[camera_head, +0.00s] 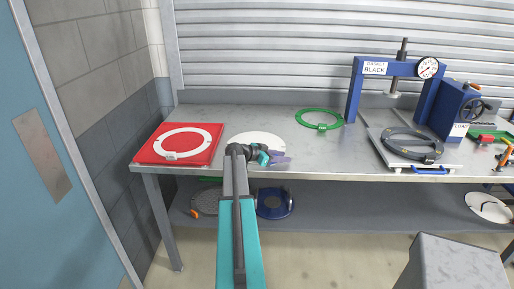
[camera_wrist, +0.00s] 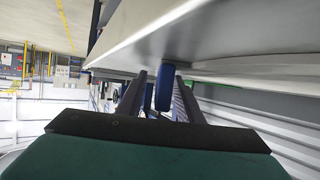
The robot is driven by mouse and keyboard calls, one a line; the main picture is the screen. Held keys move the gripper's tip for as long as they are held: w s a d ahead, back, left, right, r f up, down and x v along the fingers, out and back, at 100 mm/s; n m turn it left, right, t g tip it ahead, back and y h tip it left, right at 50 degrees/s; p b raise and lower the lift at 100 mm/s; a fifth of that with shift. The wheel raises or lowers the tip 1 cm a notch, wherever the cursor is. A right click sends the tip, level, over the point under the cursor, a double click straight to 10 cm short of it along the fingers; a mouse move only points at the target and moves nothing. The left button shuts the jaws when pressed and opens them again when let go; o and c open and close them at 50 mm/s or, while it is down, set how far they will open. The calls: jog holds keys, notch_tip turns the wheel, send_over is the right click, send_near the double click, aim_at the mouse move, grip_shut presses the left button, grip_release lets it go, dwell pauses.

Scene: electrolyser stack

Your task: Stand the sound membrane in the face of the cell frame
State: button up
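My gripper (camera_head: 283,158) is over the bench near its front edge, just right of a white disc. In the wrist view its two dark fingers (camera_wrist: 162,100) stand apart with a gap between them. A blue upright piece (camera_wrist: 164,88) shows between the fingers; I cannot tell whether it is near or far. The white disc (camera_head: 258,137) lies flat on the bench, partly hidden by my wrist. A white ring with a small tag (camera_head: 203,141) lies on a red board (camera_head: 150,153) at the left. I cannot tell which is the sound membrane. No upright cell frame is identifiable.
A green ring (camera_head: 338,118) lies at the bench's back. A blue press (camera_head: 358,90) labelled "GASKET BLACK" stands right, with a dark ring (camera_head: 390,146) on a plate before it. A blue disc (camera_head: 288,209) lies on the lower shelf. Bench between the gripper and press is clear.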

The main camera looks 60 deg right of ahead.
dwell(0.4)
grip_shut()
jog(key=shift+r, duration=0.25)
jog(key=shift+r+b, duration=0.9)
jog(key=shift+r, duration=0.25)
jog(key=s+a+r+b, duration=0.2)
jog(key=s+a+b, duration=0.3)
jog(key=s+a, duration=0.5)
jog(key=shift+s+a+r, duration=0.15)
jog(key=shift+s+a, duration=0.2)
jog(key=shift+a, duration=0.6)
jog(key=shift+s, duration=0.1)
